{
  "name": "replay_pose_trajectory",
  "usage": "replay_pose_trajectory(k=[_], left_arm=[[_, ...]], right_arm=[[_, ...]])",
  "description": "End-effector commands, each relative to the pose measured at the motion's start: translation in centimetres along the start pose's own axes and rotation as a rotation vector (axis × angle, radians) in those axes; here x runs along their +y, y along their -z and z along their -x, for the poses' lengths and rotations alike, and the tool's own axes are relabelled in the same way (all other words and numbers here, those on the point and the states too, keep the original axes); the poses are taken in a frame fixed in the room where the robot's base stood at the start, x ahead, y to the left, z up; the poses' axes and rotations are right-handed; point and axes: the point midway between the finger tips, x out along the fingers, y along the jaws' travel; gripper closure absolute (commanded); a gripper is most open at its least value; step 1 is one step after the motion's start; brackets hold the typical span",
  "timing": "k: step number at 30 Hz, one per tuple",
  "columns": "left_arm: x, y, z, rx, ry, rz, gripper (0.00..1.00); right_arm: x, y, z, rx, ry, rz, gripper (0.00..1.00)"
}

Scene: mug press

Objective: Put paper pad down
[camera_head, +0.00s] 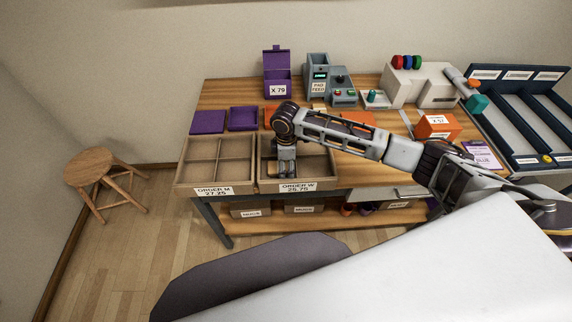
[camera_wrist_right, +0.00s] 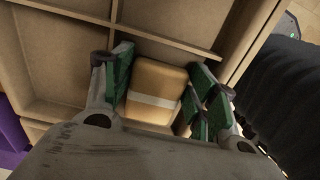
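The paper pad (camera_wrist_right: 157,82), a tan block with a pale band, shows in the right wrist view between my right gripper's green-padded fingers. My right gripper (camera_wrist_right: 160,75) is shut on it, with a finger close along each side. In the head view the pad is hard to make out behind the fingers. My left gripper is not in view.
The divided ORDER M tray (camera_head: 215,187) stands just left and looks empty. Purple pieces (camera_head: 243,118) and a purple box (camera_head: 277,80) lie behind. Grey machines (camera_head: 420,83) stand at the back. A wooden stool (camera_head: 95,172) is on the floor at left.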

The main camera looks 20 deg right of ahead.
Motion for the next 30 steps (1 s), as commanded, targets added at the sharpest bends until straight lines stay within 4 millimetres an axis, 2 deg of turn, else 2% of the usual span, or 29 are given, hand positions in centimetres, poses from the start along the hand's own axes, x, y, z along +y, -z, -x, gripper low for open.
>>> replay_pose_trajectory(k=[11,16,23,30], left_arm=[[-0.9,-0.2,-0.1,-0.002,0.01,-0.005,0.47],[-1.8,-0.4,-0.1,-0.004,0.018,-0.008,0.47],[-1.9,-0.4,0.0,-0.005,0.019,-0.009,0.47],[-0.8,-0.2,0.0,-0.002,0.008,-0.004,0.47]], right_arm=[[0.0,0.0,0.1,0.0,0.0,0.0,0.38],[0.0,0.0,0.9,0.0,0.0,0.0,0.38],[0.1,0.0,3.4,0.001,-0.002,0.001,0.38],[0.1,0.1,7.0,0.002,-0.002,0.0,0.38]])
